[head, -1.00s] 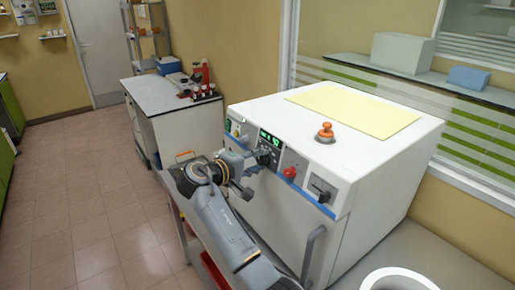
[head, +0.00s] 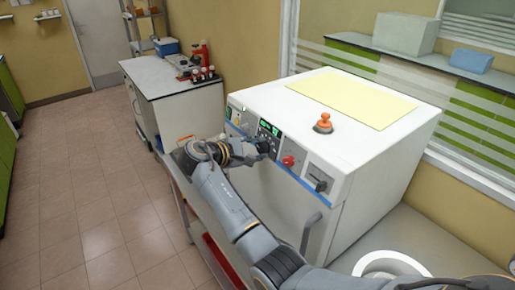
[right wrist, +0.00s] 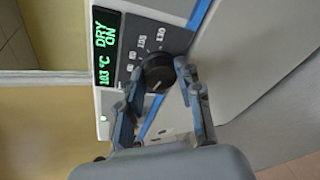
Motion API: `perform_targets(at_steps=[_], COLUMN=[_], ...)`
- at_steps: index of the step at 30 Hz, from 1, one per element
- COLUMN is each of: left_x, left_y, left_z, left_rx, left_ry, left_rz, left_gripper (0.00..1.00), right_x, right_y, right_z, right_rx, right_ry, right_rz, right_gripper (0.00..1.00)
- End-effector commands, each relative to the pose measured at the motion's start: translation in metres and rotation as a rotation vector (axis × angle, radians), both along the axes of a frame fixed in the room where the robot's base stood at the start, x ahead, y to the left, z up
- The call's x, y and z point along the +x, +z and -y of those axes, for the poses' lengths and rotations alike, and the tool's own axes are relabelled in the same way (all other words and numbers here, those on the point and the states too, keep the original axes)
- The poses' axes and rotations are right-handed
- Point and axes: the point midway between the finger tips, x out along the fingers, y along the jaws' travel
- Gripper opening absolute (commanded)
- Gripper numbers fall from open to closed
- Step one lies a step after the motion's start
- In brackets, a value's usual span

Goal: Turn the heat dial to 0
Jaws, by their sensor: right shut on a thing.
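The heat dial (right wrist: 158,72) is a round black knob with a pale pointer line, on the dark control panel of a white oven (head: 262,190). Printed numbers ring it in the right wrist view. Beside it a green display (right wrist: 105,45) reads about 103 °C and DRY ON. My right gripper (right wrist: 162,88) is shut on the dial, one finger on each side. In the head view my right gripper (head: 262,147) is at the oven's front panel and hides most of the dial. My left gripper is in neither view.
A red knob (head: 289,161) and a black switch (head: 318,183) sit to the right on the panel. An orange-topped object (head: 323,123) and a yellow sheet (head: 362,98) lie on the oven. A side table (head: 170,78) with bottles stands behind left. The floor at left is clear.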

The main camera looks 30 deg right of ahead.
Motion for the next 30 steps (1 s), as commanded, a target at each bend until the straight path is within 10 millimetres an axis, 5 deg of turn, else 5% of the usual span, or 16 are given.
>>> perform_targets(at_steps=[11, 12, 15, 25, 30], left_x=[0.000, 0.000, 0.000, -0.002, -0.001], left_y=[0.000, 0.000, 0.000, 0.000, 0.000], left_z=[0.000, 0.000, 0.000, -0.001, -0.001], left_rx=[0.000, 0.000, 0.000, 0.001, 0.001], left_ry=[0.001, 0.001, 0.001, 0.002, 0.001], left_rz=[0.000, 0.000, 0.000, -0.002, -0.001], left_gripper=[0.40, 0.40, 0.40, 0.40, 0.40], right_x=[0.000, 0.000, 0.000, 0.000, -0.006], right_y=[0.001, 0.001, 0.001, 0.001, 0.009], right_z=[0.000, 0.000, 0.000, -0.002, -0.022], right_rx=[-0.002, -0.002, -0.002, -0.001, 0.000], right_ry=[0.002, 0.002, 0.002, 0.001, 0.004], right_rz=[-0.003, -0.003, -0.002, -0.003, -0.001], right_gripper=[0.04, 0.41, 0.58, 0.58, 0.58])
